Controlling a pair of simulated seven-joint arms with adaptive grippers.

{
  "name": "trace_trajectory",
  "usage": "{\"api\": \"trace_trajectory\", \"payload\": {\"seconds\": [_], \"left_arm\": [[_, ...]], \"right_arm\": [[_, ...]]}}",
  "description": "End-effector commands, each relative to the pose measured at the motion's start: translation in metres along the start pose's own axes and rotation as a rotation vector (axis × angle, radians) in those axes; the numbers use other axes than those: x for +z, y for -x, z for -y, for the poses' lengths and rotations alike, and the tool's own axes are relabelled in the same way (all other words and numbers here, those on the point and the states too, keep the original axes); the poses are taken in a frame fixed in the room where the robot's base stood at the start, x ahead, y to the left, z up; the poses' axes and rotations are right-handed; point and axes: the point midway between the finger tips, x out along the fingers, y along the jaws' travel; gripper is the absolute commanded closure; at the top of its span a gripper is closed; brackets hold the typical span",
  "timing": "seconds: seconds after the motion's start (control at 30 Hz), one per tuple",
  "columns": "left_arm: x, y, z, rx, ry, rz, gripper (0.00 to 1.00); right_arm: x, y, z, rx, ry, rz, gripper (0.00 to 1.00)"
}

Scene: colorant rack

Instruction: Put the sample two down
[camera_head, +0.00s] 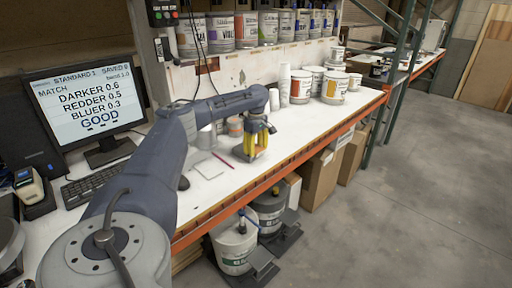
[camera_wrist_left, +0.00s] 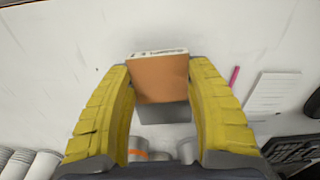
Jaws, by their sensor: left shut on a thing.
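My left gripper (camera_head: 256,146), with yellow fingers, points down over the white bench (camera_head: 300,117), right of the white pad (camera_head: 207,169) and red pen (camera_head: 222,160). In the left wrist view, the yellow fingers (camera_wrist_left: 163,75) are shut on a flat orange-brown sample (camera_wrist_left: 158,79) with a white printed strip along its far edge. A grey area shows just below the orange face; I cannot tell whether it is part of the sample or a shadow. In the head view the fingers mostly hide the sample, so any contact with the bench is unclear. My right gripper is not in view.
A monitor (camera_head: 85,103) and keyboard (camera_head: 95,183) stand at left. Paint cans (camera_head: 334,88) stand farther right. The bench front edge (camera_head: 290,167) is close. Bench between gripper and cans is clear.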

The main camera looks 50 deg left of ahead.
Motion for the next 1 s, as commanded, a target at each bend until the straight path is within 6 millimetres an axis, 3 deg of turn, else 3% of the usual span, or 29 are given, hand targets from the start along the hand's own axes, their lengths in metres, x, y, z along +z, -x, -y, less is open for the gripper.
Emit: {"api": "trace_trajectory", "payload": {"seconds": [0.2, 0.23, 0.4, 0.73, 1.0], "left_arm": [[0.0, -0.003, 0.0, -0.001, 0.0, 0.0, 0.69], [0.0, -0.003, 0.0, 0.0, 0.0, 0.0, 0.42], [0.0, -0.003, 0.0, 0.0, 0.0, 0.0, 0.23], [0.0, 0.002, 0.0, 0.001, 0.0, 0.0, 0.23], [0.0, 0.04, -0.001, 0.003, -0.002, 0.001, 0.23]], "right_arm": [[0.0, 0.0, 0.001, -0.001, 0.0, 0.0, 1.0], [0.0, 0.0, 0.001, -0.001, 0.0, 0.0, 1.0], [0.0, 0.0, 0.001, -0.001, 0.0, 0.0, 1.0], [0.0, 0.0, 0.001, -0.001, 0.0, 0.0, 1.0], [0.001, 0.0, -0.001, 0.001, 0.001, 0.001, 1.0]]}}
